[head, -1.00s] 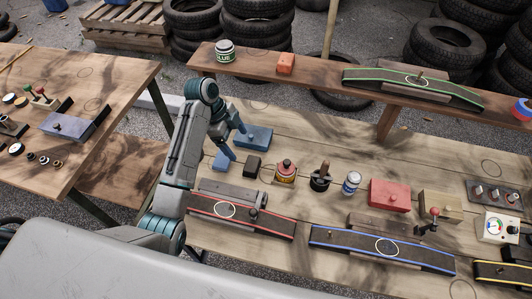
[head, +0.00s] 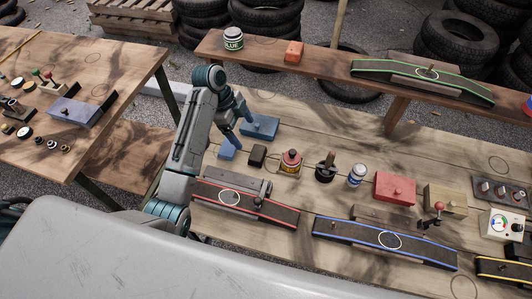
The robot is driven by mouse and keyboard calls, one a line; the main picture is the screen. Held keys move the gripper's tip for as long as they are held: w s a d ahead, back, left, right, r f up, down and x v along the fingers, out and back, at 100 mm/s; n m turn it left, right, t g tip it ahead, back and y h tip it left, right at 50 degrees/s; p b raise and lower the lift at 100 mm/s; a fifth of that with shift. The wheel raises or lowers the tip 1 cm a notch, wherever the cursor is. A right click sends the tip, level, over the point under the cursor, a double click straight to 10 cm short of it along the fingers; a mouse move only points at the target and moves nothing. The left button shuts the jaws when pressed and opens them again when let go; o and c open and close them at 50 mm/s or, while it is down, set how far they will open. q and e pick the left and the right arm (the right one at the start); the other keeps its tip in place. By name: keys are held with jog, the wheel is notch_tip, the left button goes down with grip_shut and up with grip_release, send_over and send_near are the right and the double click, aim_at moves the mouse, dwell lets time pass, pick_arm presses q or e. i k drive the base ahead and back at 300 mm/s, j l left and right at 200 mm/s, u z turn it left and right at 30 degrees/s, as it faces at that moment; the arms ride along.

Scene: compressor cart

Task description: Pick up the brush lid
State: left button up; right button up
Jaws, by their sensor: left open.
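A dark pot with an upright brown handle (head: 326,167) stands near the middle of the workbench; it may be the brush lid, but I cannot tell for sure. A white can labelled GLUE with a dark top (head: 233,39) stands on the raised shelf at the back. My left gripper (head: 238,137) is open, pointing down over the bench's left part, beside a blue block (head: 260,126). It is well to the left of the handled pot and apart from it. Its fingertips are small and hard to make out. My right gripper is not in view.
A red-and-yellow jar (head: 291,161), a small blue-and-white can (head: 356,175) and a red box (head: 395,188) stand in the row near the pot. Red-edged (head: 272,211) and blue-edged (head: 340,232) ramps lie in front. An orange block (head: 294,51) sits on the shelf.

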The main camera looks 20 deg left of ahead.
aim_at(291, 158)
jog(key=i+l+u, duration=0.2)
jog(key=l, duration=1.2)
jog(key=k+j, duration=0.05)
jog(key=k, duration=0.05)
